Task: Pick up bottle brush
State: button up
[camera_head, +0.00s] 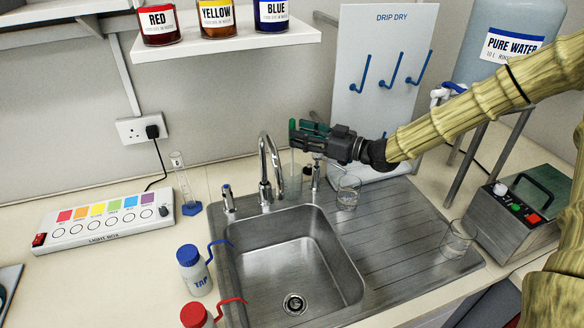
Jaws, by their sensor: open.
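A thin upright green thing, which looks like the bottle brush's handle (292,127), shows behind the sink. Its lower part seems to go down into a clear glass vessel (293,186) beside the tap. My gripper (297,137) reaches in from the right, its dark fingers pointing left, at the height of the green handle. It is open. The fingertips overlap the handle in the picture; I cannot tell whether the handle stands between them or touches them. The brush's bristles are not clearly visible.
The tap (265,165) stands left of the vessel, behind the steel sink (295,262). A glass beaker (348,193) stands on the drainer below my arm. The drip-dry board (375,75) rises behind, and a shelf (228,38) with coloured jars hangs above left.

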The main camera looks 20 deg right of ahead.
jog(key=shift+p+x, duration=0.65)
jog(key=shift+x, duration=1.2)
jog(key=shift+r, duration=0.1)
jog(key=shift+d, duration=0.1)
grip_shut()
